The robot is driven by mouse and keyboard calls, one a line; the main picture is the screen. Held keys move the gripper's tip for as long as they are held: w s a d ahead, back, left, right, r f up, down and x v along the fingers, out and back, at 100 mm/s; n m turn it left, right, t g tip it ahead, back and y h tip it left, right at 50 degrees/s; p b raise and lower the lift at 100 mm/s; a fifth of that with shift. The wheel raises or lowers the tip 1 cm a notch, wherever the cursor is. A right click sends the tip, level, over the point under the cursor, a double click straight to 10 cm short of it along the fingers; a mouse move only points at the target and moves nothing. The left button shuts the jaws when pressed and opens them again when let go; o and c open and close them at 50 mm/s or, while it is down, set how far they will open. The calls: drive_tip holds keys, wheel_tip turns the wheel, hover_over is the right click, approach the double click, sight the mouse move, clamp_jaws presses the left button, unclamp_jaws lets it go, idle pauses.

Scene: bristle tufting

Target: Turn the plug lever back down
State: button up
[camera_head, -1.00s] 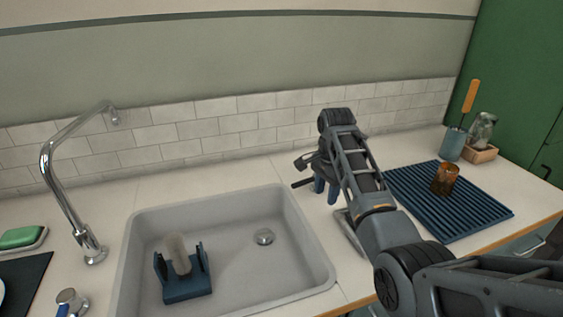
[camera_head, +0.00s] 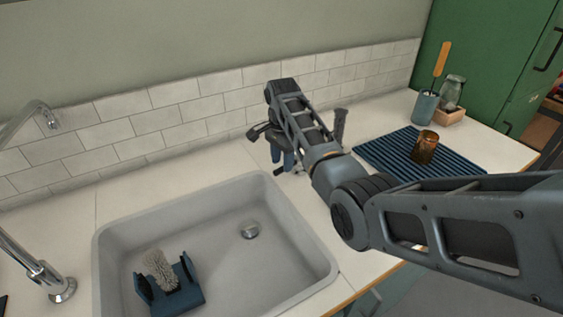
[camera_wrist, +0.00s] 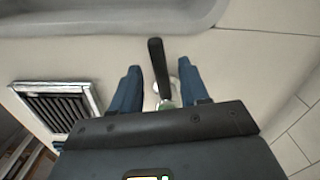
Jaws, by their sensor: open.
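The black plug lever (camera_wrist: 156,62) shows in the wrist view, sticking out towards the sink rim from a small round base, part of it pale and green, that is mostly hidden by my gripper. My gripper (camera_wrist: 161,86) is open, with one blue finger on each side of the lever; I cannot tell if either touches it. In the head view my gripper (camera_head: 284,158) points down at the counter just beyond the sink's right corner, and the lever is mostly hidden there. The sink (camera_head: 215,200) has a round metal plug (camera_head: 250,231) in its floor.
A blue holder with a grey brush (camera_head: 160,270) stands in the sink. A tap (camera_head: 35,270) is at the left. A ribbed blue mat (camera_head: 385,155) with an amber glass (camera_head: 425,147) lies right of my arm. A dark grille (camera_wrist: 55,108) shows in the wrist view. The tiled wall is close behind.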

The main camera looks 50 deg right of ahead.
drive_tip(key=shift+f, duration=0.75)
clamp_jaws()
